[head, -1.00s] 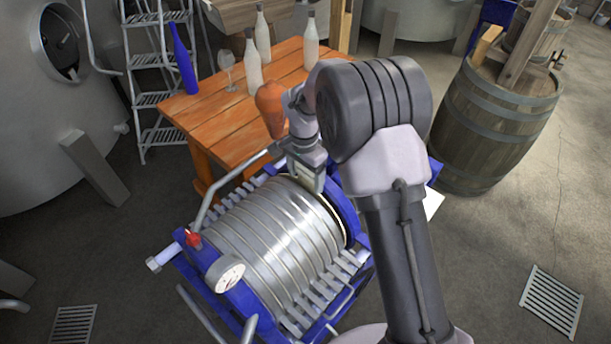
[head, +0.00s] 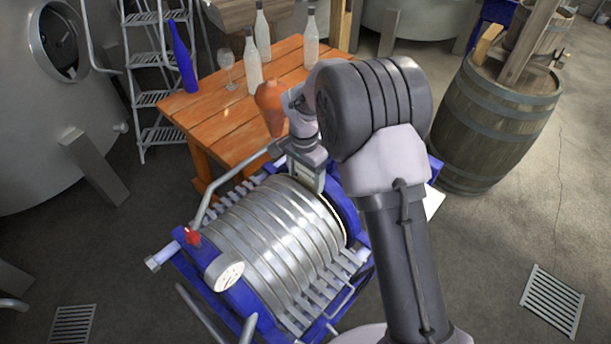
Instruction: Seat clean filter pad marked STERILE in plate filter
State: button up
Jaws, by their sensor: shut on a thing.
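The plate filter (head: 270,240) stands in the lower middle of the head view, a row of round steel plates on a blue frame. My gripper (head: 320,186) points down at the far right end of the plate stack, its jaws shut. A thin cream edge of the filter pad (head: 341,220) shows below the jaws, upright between the steel plates and the blue end plate. Most of the pad is hidden by the plates and my arm. The STERILE mark is not visible, and I cannot tell whether the pad rests on the bottom of the gap.
A wooden table (head: 225,125) behind the filter holds several bottles, a glass and a brown jug (head: 270,105). A barrel (head: 485,125) stands at right. A white sheet-like thing (head: 433,203) shows partly behind my arm. The floor at lower right is clear around a drain grate (head: 552,300).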

jog(key=shift+f, duration=0.25)
dwell(0.5)
jog(key=o, duration=1.5)
jog(key=shift+r, duration=0.1)
notch_tip(320, 180, up, 17)
jog(key=p, duration=0.2)
jog(key=s+d+f+n+t+y+b, duration=0.1)
jog(key=s+d+t+b, duration=0.15)
jog(key=s+b, duration=0.55)
jog(key=s+d+n+t+y+b, duration=0.15)
jog(key=s+d+b, duration=0.3)
jog(key=s, duration=0.45)
jog(key=s+f+b, duration=0.2)
jog(key=s+f, duration=0.1)
jog(key=s, duration=0.1)
jog(key=s+f+n+t+b, duration=0.1)
jog(key=s+f+b, duration=0.2)
jog(key=s, duration=0.1)
jog(key=s+f+n+b, duration=0.1)
jog(key=s+f+b, duration=0.2)
jog(key=s+f, duration=0.1)
jog(key=shift+s+d+t, duration=0.3)
jog(key=shift+s+d, duration=0.1)
